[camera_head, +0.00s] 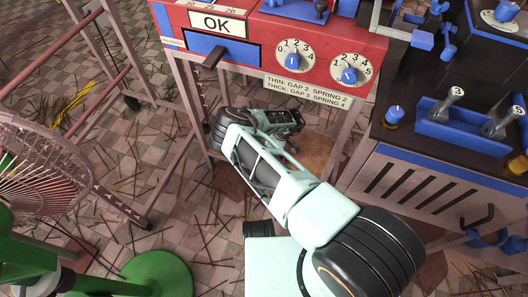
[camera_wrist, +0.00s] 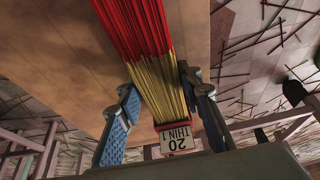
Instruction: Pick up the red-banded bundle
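In the wrist view, a bundle of thin sticks (camera_wrist: 158,75) with red upper lengths and yellow-tan lower lengths lies on a brown board (camera_wrist: 225,60). A red-edged tag (camera_wrist: 180,138) reading "20 THIN 1" is at its near end, with some red beside it. My gripper (camera_wrist: 158,82) is open, with one blue-padded finger on each side of the bundle. The left finger stands clear of the sticks; the right one is close, and I cannot tell whether it touches. In the head view my gripper (camera_head: 290,128) is low under the red machine; the bundle is hidden there.
The red machine (camera_head: 255,50) with an "OK" sign and dials stands above my gripper, its legs around the board (camera_head: 318,150). A dark cabinet (camera_head: 435,195) with levers is at right. A caged fan (camera_head: 40,165) and a pink rack (camera_head: 110,100) are at left.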

